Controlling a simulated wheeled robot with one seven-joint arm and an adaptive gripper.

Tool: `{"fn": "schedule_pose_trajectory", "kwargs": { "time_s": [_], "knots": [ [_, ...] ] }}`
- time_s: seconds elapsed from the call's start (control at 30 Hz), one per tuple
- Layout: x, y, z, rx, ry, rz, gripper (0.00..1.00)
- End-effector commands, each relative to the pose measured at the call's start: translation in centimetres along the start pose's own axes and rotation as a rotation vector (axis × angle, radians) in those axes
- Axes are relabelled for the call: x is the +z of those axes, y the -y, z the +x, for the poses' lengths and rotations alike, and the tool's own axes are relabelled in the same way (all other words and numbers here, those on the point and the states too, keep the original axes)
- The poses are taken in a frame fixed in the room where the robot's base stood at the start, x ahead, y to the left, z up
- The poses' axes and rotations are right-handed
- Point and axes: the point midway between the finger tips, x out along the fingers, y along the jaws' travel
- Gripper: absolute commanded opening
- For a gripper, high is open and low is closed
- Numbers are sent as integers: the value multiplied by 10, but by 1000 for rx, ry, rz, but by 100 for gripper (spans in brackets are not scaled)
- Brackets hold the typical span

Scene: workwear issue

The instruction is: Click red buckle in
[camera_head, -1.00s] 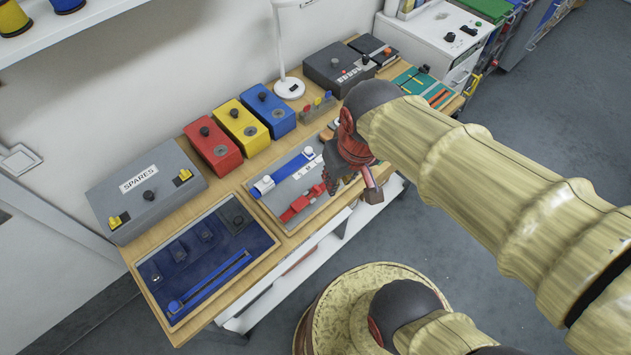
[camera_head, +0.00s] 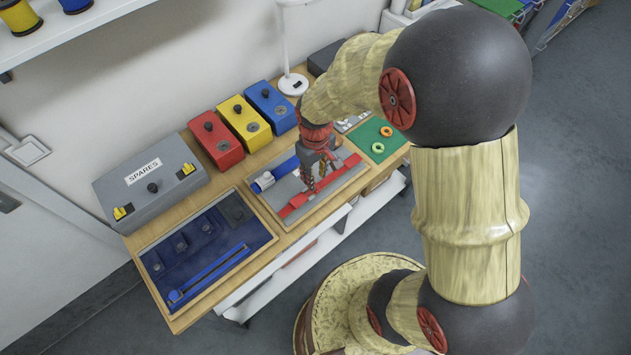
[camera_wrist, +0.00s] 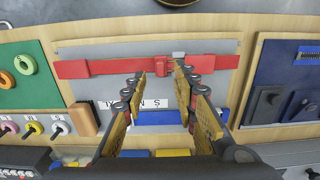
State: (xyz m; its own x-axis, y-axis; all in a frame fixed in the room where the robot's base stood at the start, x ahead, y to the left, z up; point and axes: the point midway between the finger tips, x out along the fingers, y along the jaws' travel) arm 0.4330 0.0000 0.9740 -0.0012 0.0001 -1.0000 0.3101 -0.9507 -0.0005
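The red strap (camera_wrist: 105,68) lies across a grey board, with the red buckle (camera_wrist: 161,66) near its middle in the wrist view. Whether the buckle halves are joined cannot be told. In the head view the red strap (camera_head: 294,205) shows along the board's front side, partly hidden by my gripper (camera_head: 315,182). In the wrist view my gripper (camera_wrist: 156,78) is open and empty, its two fingers apart above the board and pointing toward the buckle. The buckle lies beyond the fingertips, nearer the right finger. A blue strap (camera_wrist: 157,118) shows between the fingers.
A blue tray (camera_head: 240,274) lies left of the board, a green mat (camera_head: 367,133) right of it. Behind stand the grey spares box (camera_head: 124,208) and red (camera_head: 222,150), yellow (camera_head: 250,135) and blue (camera_head: 276,118) boxes. A white lamp (camera_head: 293,84) stands behind.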

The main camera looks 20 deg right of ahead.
Motion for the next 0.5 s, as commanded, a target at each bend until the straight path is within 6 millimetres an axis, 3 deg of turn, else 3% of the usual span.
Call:
{"fn": "schedule_pose_trajectory", "kwargs": {
  "time_s": [0.2, 0.5],
  "knots": [
    [0, 0, 29, 0, 0, 1, 29],
    [0, 0, 37, 0, -1, 1, 29]
  ]
}}
